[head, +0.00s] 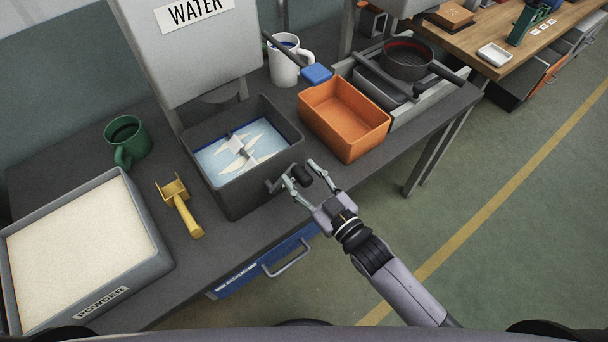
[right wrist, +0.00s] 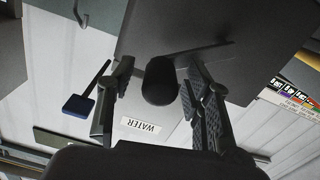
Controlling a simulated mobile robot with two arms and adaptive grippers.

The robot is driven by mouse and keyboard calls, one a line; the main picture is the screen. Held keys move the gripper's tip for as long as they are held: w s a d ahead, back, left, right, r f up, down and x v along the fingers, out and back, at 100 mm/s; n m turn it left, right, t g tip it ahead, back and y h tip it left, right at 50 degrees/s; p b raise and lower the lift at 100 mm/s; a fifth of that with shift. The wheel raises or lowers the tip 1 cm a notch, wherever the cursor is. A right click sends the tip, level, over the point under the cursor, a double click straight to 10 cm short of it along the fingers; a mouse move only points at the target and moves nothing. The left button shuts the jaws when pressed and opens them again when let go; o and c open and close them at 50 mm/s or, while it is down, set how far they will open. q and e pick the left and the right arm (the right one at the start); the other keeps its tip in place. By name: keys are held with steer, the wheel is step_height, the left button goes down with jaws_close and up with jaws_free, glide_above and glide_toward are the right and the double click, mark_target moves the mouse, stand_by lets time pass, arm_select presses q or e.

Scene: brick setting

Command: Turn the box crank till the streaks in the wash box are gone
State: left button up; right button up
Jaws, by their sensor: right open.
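The wash box (head: 228,182) is a dark grey open box on the bench, below the water tank. It holds pale blue liquid with white streaks (head: 240,160) around a paddle. The box crank (head: 300,176) has a black knob and sticks out from the box's right front side. My right gripper (head: 306,182) is open, with its fingers on either side of the crank knob. In the right wrist view the knob (right wrist: 161,82) sits between the open fingers; whether they touch it I cannot tell. My left gripper is in neither view.
An orange bin (head: 345,118) stands right of the wash box. A green mug (head: 126,142), yellow scoop (head: 180,206) and powder tray (head: 160,270) are at left. Free floor lies right of the bench.

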jaws_close()
stand_by(0.6)
